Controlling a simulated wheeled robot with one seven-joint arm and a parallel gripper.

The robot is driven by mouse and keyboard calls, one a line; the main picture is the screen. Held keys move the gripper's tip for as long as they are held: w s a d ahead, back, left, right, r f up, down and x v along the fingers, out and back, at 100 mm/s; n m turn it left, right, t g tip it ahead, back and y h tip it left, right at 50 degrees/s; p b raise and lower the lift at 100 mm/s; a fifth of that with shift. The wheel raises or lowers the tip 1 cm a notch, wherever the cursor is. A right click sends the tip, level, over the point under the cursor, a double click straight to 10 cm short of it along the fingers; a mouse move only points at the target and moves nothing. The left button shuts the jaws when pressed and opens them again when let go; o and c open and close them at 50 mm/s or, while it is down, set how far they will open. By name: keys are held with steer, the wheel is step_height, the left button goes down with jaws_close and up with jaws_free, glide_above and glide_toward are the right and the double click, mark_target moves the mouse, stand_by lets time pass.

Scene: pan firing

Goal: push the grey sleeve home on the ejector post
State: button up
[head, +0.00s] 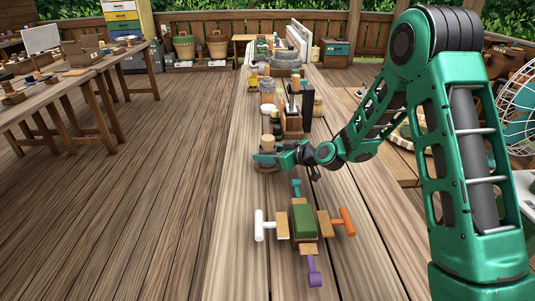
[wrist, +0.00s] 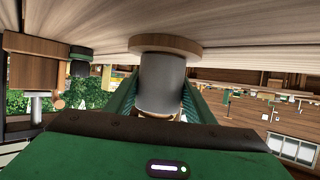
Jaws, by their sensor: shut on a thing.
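The grey sleeve (wrist: 163,78) is upright between the fingers of my gripper (wrist: 158,98) in the wrist view, which is upside down. My gripper is shut on it. The ejector post's round wooden base (wrist: 165,43) stands on the table directly under the sleeve. Whether a thin gap is left between sleeve and base I cannot tell. In the head view my gripper (head: 268,157) reaches in from the right around the post, low over the table. A tan cylinder top (head: 267,142) shows above the fingers, and the base (head: 266,169) shows below. The sleeve is mostly hidden there.
A green block fixture (head: 304,222) with white, orange, purple and blue handles lies nearer me. Dark stacked discs (head: 276,128) and a wooden stand (head: 292,122) with a dark upright panel are close behind the post. The table to the left of the post is clear.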

steer(key=o, duration=1.3)
steer(key=v, duration=1)
steer(key=shift+d+f, duration=0.1)
steer(key=shift+s+d+r, duration=0.15)
steer(key=shift+s+r, duration=0.15)
steer(key=shift+s, duration=0.15)
steer(key=s+d+r+m+g+h, duration=0.2)
steer(key=s+d+r+m+h, duration=0.1)
steer(key=s+d, duration=0.4)
steer(key=s+d+r+m+g+h, duration=0.1)
steer(key=s+d+r+m+h, duration=0.2)
steer(key=s+d, duration=0.45)
steer(key=s+d+r+m+g+h, duration=0.2)
steer(key=s+d+m+h, duration=0.15)
steer(key=s, duration=0.65)
steer(key=s+d+m+g, duration=0.1)
steer(key=s+d+m, duration=0.1)
steer(key=s+d, duration=0.2)
steer(key=s+d+f+m+g, duration=0.1)
steer(key=s+d+m+g, duration=0.1)
steer(key=s+d, duration=0.2)
steer(key=s+d+f+m+g, duration=0.1)
steer(key=s+d, duration=0.3)
steer(key=s, duration=0.4)
steer(key=shift+s+d+f+m, duration=0.15)
steer(key=shift+s+d+m, duration=0.2)
steer(key=shift+m, duration=0.3)
